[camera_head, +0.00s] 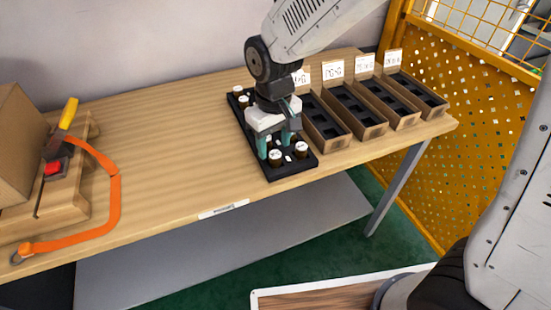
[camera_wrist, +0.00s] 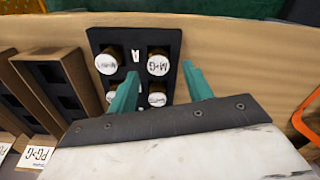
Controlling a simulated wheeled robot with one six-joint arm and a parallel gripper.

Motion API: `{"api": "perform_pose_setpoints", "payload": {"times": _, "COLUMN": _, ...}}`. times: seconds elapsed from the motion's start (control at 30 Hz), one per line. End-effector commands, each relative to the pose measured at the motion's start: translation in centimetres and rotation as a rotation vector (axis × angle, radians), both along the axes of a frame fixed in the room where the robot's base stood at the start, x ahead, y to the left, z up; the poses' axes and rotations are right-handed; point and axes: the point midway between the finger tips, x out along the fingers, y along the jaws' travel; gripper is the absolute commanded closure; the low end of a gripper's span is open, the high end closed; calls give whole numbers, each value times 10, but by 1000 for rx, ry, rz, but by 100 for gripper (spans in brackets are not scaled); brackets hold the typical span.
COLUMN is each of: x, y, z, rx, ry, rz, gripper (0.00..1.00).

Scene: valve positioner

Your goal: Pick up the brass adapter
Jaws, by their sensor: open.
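Several short brass-coloured cylinders with white labelled tops stand in a black tray (camera_head: 296,168); which one is the brass adapter I cannot tell. In the wrist view, one cylinder (camera_wrist: 158,63) reads M+G and another (camera_wrist: 107,62) stands to its left. A further cylinder (camera_wrist: 157,99) shows between my fingers, and one is mostly hidden by the left finger. In the head view, one cylinder (camera_head: 275,158) is at the front left and another (camera_head: 300,150) at the front right. My gripper (camera_head: 275,151) is open over the tray, its teal fingers (camera_wrist: 158,72) spread and empty.
Several labelled cardboard bins with black inserts (camera_head: 368,112) stand right of the tray. A wooden pallet with a box (camera_head: 18,145), and an orange-framed tool (camera_head: 115,205) are at the left. The middle of the wooden table (camera_head: 165,140) is clear. A yellow mesh fence (camera_head: 450,110) is at the right.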

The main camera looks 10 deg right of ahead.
Motion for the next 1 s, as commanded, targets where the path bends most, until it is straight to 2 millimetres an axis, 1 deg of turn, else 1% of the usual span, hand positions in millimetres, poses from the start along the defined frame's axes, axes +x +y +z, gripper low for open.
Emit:
{"api": "perform_pose_setpoints", "payload": {"times": 0.03, "x": -1, "y": -3, "z": -10, "rx": -3, "ry": 4, "rz": -1, "gripper": 49}}
{"api": "perform_pose_setpoints", "payload": {"times": 0.1, "x": -1, "y": -3, "z": -20, "rx": -3, "ry": 4, "rz": -1, "gripper": 49}}
{"api": "perform_pose_setpoints", "payload": {"times": 0.2, "x": -1, "y": -3, "z": -30, "rx": -2, "ry": 3, "rz": -1, "gripper": 49}}
{"api": "perform_pose_setpoints", "payload": {"times": 0.3, "x": -1, "y": -3, "z": -34, "rx": -1, "ry": 1, "rz": -1, "gripper": 49}}
{"api": "perform_pose_setpoints", "payload": {"times": 0.47, "x": -1, "y": -3, "z": -33, "rx": -1, "ry": 1, "rz": -1, "gripper": 49}}
{"api": "perform_pose_setpoints", "payload": {"times": 0.5, "x": -1, "y": -3, "z": -33, "rx": -1, "ry": 1, "rz": -1, "gripper": 52}}
{"api": "perform_pose_setpoints", "payload": {"times": 0.57, "x": 0, "y": -2, "z": -33, "rx": -1, "ry": 1, "rz": -1, "gripper": 69}}
{"api": "perform_pose_setpoints", "payload": {"times": 0.6, "x": 0, "y": -2, "z": -33, "rx": -1, "ry": 1, "rz": -1, "gripper": 80}}
{"api": "perform_pose_setpoints", "payload": {"times": 0.67, "x": 0, "y": -2, "z": -33, "rx": -1, "ry": 1, "rz": -1, "gripper": 97}}
{"api": "perform_pose_setpoints", "payload": {"times": 0.7, "x": 0, "y": -2, "z": -33, "rx": -1, "ry": 1, "rz": -1, "gripper": 98}}
{"api": "perform_pose_setpoints", "payload": {"times": 1.0, "x": 0, "y": -2, "z": -32, "rx": 0, "ry": 0, "rz": -1, "gripper": 99}}
